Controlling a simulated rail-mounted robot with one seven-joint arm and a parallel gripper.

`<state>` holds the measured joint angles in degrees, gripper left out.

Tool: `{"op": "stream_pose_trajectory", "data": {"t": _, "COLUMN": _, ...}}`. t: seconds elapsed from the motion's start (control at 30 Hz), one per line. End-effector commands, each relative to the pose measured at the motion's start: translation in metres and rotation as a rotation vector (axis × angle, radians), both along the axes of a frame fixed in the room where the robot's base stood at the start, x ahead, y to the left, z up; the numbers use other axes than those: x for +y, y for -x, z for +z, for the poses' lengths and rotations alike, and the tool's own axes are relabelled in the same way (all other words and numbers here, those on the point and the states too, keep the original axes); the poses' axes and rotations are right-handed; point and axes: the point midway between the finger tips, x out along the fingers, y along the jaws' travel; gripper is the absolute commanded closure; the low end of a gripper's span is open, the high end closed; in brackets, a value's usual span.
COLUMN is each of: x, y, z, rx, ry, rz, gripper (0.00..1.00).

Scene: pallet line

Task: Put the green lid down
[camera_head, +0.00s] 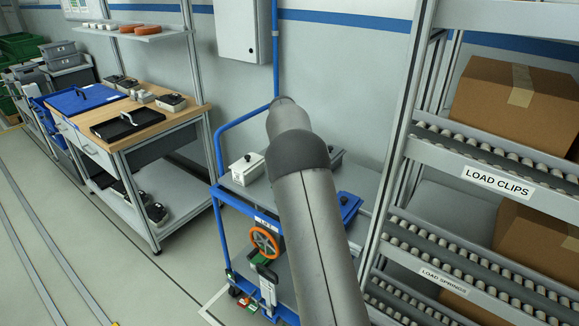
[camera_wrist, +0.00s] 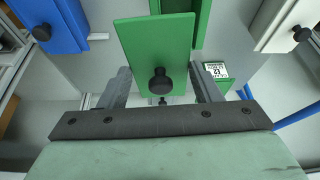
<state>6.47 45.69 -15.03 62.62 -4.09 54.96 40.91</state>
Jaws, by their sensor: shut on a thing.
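The green lid (camera_wrist: 155,40) is a flat green plate with a black round knob in the wrist view. My gripper (camera_wrist: 161,80) has its two grey fingers on either side of the knob end and is shut on the lid. I cannot tell whether lid and box touch. In the head view my arm hides the gripper, the lid and the green box.
A blue-lidded box (camera_wrist: 52,25) is left and a white-lidded box (camera_wrist: 283,25) right in the wrist view. In the head view they stand on a blue-framed cart (camera_head: 228,200). A roller rack (camera_head: 480,190) is at right; a wooden workbench (camera_head: 150,118) is at left.

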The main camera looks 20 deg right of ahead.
Motion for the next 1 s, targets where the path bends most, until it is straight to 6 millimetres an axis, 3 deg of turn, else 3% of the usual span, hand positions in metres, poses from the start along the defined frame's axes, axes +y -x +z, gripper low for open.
{"op": "stream_pose_trajectory", "data": {"t": 0.2, "x": 0.006, "y": -0.027, "z": -0.034, "rx": 0.003, "ry": 0.0, "rz": 0.0, "gripper": 0.67}}
{"op": "stream_pose_trajectory", "data": {"t": 0.47, "x": 0.008, "y": -0.039, "z": -0.051, "rx": 0.003, "ry": -0.001, "rz": -0.001, "gripper": 0.67}}
{"op": "stream_pose_trajectory", "data": {"t": 0.63, "x": 0.008, "y": -0.037, "z": -0.075, "rx": 0.005, "ry": -0.001, "rz": 0.0, "gripper": 0.67}}
{"op": "stream_pose_trajectory", "data": {"t": 1.0, "x": 0.008, "y": -0.038, "z": -0.083, "rx": 0.001, "ry": 0.0, "rz": 0.0, "gripper": 0.67}}
